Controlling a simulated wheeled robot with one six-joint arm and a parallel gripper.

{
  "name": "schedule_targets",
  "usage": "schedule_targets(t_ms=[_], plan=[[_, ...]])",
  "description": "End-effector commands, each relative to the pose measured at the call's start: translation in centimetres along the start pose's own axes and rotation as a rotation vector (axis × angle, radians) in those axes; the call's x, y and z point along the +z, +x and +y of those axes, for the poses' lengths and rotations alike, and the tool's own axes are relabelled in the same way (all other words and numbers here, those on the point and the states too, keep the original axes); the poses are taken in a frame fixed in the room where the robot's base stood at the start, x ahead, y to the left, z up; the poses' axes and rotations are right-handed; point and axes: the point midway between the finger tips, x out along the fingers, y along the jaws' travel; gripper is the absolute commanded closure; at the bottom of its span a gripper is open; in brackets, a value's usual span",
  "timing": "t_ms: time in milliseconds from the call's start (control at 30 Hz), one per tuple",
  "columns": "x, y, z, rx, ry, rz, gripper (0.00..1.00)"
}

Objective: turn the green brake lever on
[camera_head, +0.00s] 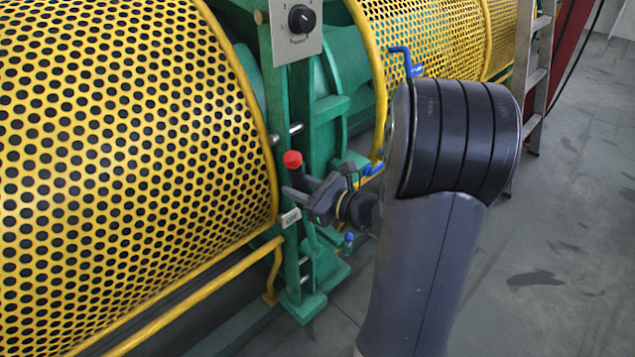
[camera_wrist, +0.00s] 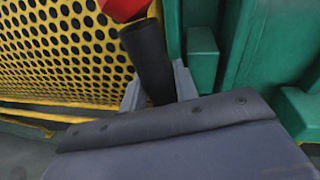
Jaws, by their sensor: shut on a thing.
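The brake lever shows as a black handle (camera_wrist: 148,55) with a red knob (camera_wrist: 125,8) on its end. In the head view the red knob (camera_head: 293,159) stands in front of the green machine frame (camera_head: 286,110). My gripper (camera_head: 302,196) is at the lever, just below the knob. In the wrist view my gripper (camera_wrist: 160,88) has one grey finger on each side of the black handle and is shut on it. The handle tilts to the upper left there. The lever's lower end and pivot are hidden behind my gripper.
Yellow perforated guards (camera_head: 120,150) flank the green frame closely. A knob panel (camera_head: 297,28) sits above the lever. Blue-handled pipes (camera_head: 401,55) are to the right, partly behind my arm. A ladder (camera_head: 535,75) stands farther right; grey floor (camera_head: 560,220) is open there.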

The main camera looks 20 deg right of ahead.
Motion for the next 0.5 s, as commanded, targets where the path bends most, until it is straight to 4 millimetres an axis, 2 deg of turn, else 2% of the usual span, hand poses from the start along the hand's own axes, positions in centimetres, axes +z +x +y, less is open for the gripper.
schedule_targets(t_ms=[33, 200, 500], plan=[[-0.4, 0.3, 1.2, 0.006, -0.029, 0.002, 1.00], [-0.5, 0.7, 3.5, -0.002, -0.113, 0.020, 1.00], [-0.6, 1.1, 5.2, -0.010, -0.183, 0.037, 1.00]])
